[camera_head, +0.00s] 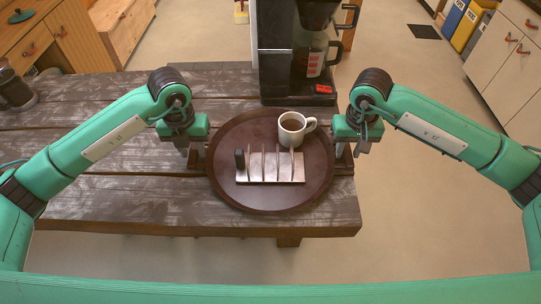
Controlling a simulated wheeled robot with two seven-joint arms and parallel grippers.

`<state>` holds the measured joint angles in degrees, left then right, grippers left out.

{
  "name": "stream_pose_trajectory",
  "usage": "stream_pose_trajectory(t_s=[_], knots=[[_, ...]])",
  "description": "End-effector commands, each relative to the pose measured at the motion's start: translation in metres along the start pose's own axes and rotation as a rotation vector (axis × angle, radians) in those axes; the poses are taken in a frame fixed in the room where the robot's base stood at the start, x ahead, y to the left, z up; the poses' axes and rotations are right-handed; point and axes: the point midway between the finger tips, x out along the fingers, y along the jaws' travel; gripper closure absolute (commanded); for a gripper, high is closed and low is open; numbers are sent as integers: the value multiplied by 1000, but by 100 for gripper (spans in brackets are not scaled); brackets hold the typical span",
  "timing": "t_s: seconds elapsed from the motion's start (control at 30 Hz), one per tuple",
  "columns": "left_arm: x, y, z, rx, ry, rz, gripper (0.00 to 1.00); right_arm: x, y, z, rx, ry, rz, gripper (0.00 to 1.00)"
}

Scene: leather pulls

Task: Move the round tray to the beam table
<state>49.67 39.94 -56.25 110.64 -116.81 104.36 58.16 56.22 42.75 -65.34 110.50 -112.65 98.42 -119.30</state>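The round tray (225,180) is dark brown and lies level at the right end of a dark plank table (120,205). A white mug (291,132) with dark liquid and a metal rack (287,176) with upright dividers stand on the tray. The finger gaps are too small to judge, so I cannot tell whether either grips the rim.
A black coffee machine (276,60) with a glass pot stands just behind the tray. A dark jar (15,90) is at the table's far left. Wooden cabinets are at the back left, white drawers (505,60) and bins (465,25) at the right. The floor right of the table is open.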

Motion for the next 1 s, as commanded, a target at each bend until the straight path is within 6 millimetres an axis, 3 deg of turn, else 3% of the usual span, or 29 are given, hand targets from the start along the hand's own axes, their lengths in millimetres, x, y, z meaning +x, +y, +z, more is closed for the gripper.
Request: stream_pose_trajectory(t_s=[0.03,0.17,0.67,1.0], knots=[[0,0,0,0,0,0,77,0,0,0,0,0,0,77],[0,0,0,0,0,0,100,0,0,0,0,0,0,100],[-6,0,0,0,-2,-1,100,-6,0,0,0,2,-1,100],[-31,0,0,0,-1,-1,100,-30,0,0,0,2,-1,100]])
